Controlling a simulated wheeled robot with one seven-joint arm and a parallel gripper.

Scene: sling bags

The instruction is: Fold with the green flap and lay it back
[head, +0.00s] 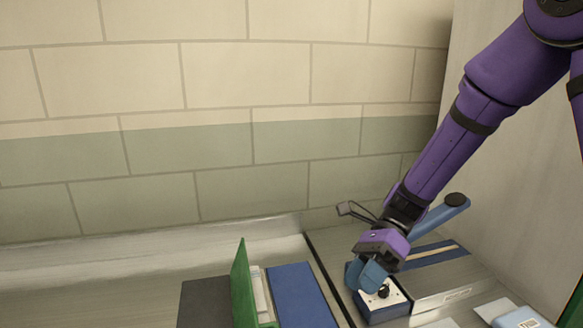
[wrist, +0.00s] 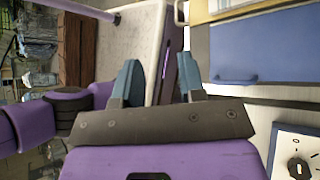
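The green flap (head: 242,285) stands nearly upright in the head view, between a dark grey panel (head: 204,303) on its left and a blue panel (head: 300,297) on its right. Pale layered pieces (head: 262,293) sit just beside the flap. My gripper (head: 368,278) is to the right of the flap and apart from it, above a blue box with a white dial face (head: 383,296). In the wrist view my gripper's two blue-grey fingers (wrist: 160,82) are spread apart with nothing seen between them. I cannot make out the green flap in the wrist view.
A blue lever with a black end (head: 440,215) rises behind my gripper. A metal unit with a blue stripe (head: 440,275) stands to the right, with a pale blue packet (head: 520,317) in front. A tiled wall (head: 200,100) closes off the back. The metal surface (head: 110,280) left of the flap is clear.

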